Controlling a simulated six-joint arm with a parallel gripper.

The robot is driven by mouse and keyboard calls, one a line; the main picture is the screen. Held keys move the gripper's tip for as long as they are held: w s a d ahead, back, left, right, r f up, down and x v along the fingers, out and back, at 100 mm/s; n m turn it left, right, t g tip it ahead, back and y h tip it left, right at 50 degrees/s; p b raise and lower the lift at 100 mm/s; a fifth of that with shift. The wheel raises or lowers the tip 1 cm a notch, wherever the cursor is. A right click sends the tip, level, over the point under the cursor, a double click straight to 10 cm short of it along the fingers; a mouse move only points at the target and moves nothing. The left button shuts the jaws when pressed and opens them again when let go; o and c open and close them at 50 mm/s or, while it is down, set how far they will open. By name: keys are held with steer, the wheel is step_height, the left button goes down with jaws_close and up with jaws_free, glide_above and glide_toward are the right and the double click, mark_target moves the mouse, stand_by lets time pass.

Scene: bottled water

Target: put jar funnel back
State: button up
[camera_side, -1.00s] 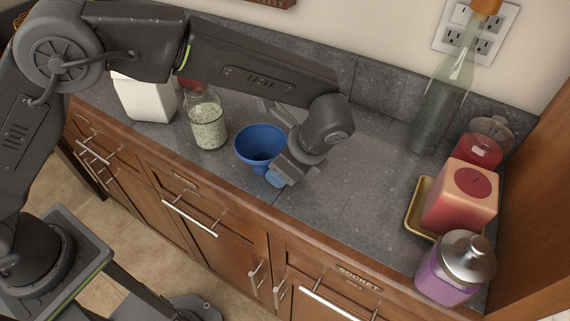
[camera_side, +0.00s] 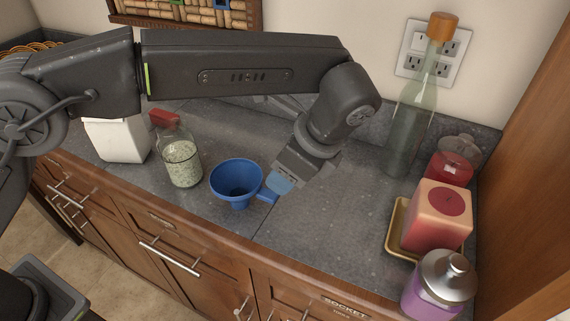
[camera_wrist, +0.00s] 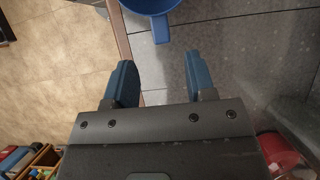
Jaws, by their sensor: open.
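The blue jar funnel (camera_side: 236,190) stands upright, wide mouth up, on the grey counter to the right of a glass jar (camera_side: 182,163). Its short handle tab (camera_side: 268,195) points right toward my gripper. My gripper (camera_side: 279,184) is open and empty, just right of the handle. In the wrist view the funnel (camera_wrist: 150,5) is cut off by the top edge. Its handle lies ahead of the gap between my two blue fingers (camera_wrist: 160,75), apart from both.
A white container (camera_side: 118,140) stands left of the glass jar. At right are a tall bottle (camera_side: 405,130), a red jar (camera_side: 452,165), a pink block (camera_side: 438,220) on a tan tray (camera_side: 397,233), and a purple jar (camera_side: 436,287). The counter between is clear.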

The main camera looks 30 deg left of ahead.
steer(key=shift+d+r, duration=0.1)
steer(key=shift+r, duration=0.1)
steer(key=s+a+r+n+t+h, duration=0.1)
steer(key=s+a+r+n+h, duration=0.1)
steer(key=a+r+n, duration=0.45)
steer(key=s+a+r+n+h, duration=0.1)
steer(key=s+a+r+h, duration=0.15)
steer(key=a, duration=0.75)
steer(key=s+a+f+n+t, duration=0.3)
steer(key=s+a+n+t, duration=0.1)
steer(key=s+a+n, duration=0.6)
steer(key=s+a+h, duration=0.1)
steer(key=s, duration=0.2)
steer(key=shift+s+a+f+t, duration=0.15)
steer(key=shift+s+a+t, duration=0.15)
steer(key=shift+s, duration=0.05)
